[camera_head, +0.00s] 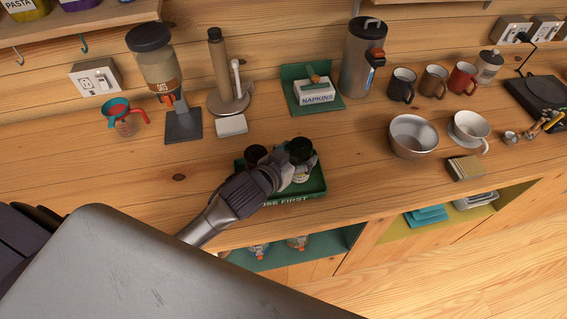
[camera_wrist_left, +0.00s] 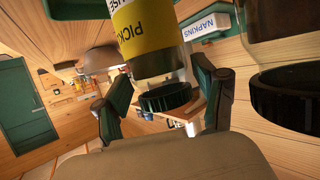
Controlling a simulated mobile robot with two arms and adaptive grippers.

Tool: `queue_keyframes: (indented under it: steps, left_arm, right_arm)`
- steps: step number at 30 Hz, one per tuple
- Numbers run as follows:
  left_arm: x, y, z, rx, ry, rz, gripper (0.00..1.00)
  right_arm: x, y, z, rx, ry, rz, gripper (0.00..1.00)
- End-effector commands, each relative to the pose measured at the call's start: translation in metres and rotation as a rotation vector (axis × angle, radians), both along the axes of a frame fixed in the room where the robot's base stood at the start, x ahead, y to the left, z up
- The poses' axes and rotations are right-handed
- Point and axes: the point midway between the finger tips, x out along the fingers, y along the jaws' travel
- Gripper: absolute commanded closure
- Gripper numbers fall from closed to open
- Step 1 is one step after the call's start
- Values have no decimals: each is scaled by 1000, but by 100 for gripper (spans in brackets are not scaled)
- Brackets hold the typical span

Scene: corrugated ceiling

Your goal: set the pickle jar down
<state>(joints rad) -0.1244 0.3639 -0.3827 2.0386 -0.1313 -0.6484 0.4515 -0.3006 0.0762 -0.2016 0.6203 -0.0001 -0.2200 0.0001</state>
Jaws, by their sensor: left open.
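The pickle jar (camera_head: 302,175) stands in the green tray (camera_head: 318,191) marked "USE FIRST", partly hidden by my gripper in the head view. In the left wrist view the pickle jar (camera_wrist_left: 150,40) shows upside down, with a yellow label and a black lid. My left gripper (camera_head: 287,170) reaches over the tray's front. In the wrist view the fingers of my left gripper (camera_wrist_left: 164,105) are open, one on either side of the jar; I cannot tell whether they touch it. My right gripper is in neither view.
A second black-lidded jar (camera_head: 256,154) stands close by in the tray, to the left. Behind are a napkin holder (camera_head: 316,92) and a dispenser (camera_head: 160,75). A metal bowl (camera_head: 413,137) stands to the right. Bare counter lies left of the tray.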

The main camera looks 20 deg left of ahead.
Motion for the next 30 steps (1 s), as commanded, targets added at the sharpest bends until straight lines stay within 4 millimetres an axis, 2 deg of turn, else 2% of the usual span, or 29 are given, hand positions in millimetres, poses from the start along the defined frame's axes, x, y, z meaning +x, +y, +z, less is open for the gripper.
queue_keyframes:
  steps: [9,15,20,30]
  left_arm:
    - [-63,15,24,2,2,-2,29]
    - [-87,21,35,2,1,-1,29]
    - [-93,22,39,2,1,-1,29]
    - [-93,22,40,1,0,0,29]
  right_arm:
    - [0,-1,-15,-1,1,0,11]
    - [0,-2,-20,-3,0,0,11]
    - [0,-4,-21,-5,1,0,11]
    - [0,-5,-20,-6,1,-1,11]
